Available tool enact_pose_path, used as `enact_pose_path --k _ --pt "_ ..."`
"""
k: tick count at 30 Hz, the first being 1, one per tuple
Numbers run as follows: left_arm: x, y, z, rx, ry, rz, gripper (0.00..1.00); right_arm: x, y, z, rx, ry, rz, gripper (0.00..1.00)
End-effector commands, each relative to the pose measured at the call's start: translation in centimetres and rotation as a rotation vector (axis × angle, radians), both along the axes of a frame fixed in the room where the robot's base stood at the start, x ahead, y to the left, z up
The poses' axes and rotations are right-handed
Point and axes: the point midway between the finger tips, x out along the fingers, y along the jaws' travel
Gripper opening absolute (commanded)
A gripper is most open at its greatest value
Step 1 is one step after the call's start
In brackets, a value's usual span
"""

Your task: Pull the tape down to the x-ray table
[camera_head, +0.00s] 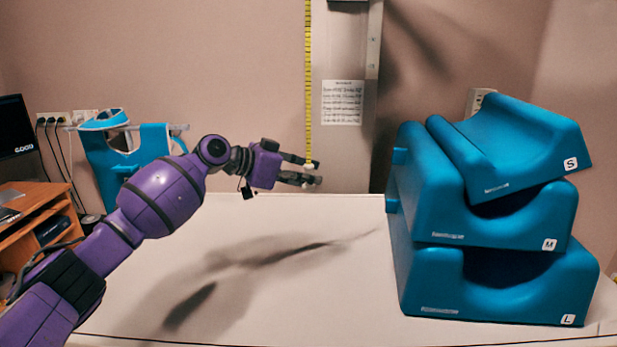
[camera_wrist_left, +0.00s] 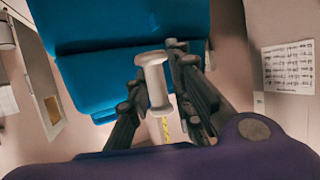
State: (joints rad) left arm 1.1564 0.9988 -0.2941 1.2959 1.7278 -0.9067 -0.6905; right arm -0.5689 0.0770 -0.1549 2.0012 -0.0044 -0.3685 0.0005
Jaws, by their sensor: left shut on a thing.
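The yellow tape (camera_head: 308,80) hangs straight down from the top of the head view, in front of the wall. My left gripper (camera_head: 312,172) is at its lower end, above the far edge of the white x-ray table (camera_head: 330,265). In the left wrist view my left gripper (camera_wrist_left: 158,85) is shut on a pale spool-shaped tape handle (camera_wrist_left: 155,80), with a bit of yellow tape (camera_wrist_left: 165,130) showing below it. The handle is apart from the table top. My right gripper is not in view.
Stacked blue positioning cushions (camera_head: 495,265) stand on the table's right side. A grey column (camera_head: 340,130) with a printed sheet (camera_head: 342,102) stands behind the gripper. A blue apron (camera_head: 120,155) hangs at left. The table's middle is clear.

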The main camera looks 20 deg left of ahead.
Motion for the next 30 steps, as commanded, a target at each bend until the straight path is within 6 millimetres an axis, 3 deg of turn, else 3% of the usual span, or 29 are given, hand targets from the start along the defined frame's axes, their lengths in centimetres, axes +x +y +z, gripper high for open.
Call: enact_pose_path --k 7,11,14,22,30 --pt "-0.2 -0.3 -0.3 -0.002 0.008 -0.008 0.00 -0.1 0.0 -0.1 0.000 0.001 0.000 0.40" --pt "-0.2 -0.4 -1.6 -0.004 0.013 -0.009 0.00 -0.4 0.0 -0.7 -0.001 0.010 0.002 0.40" --pt "-0.3 -0.5 -3.5 -0.005 0.017 -0.011 0.00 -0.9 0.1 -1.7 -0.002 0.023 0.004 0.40" --pt "-0.4 -0.6 -11.1 -0.006 0.024 -0.013 0.00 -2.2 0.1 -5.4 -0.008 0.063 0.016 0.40" --pt "-0.4 -0.6 -17.4 -0.005 0.021 -0.012 0.00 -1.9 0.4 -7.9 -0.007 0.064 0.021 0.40"
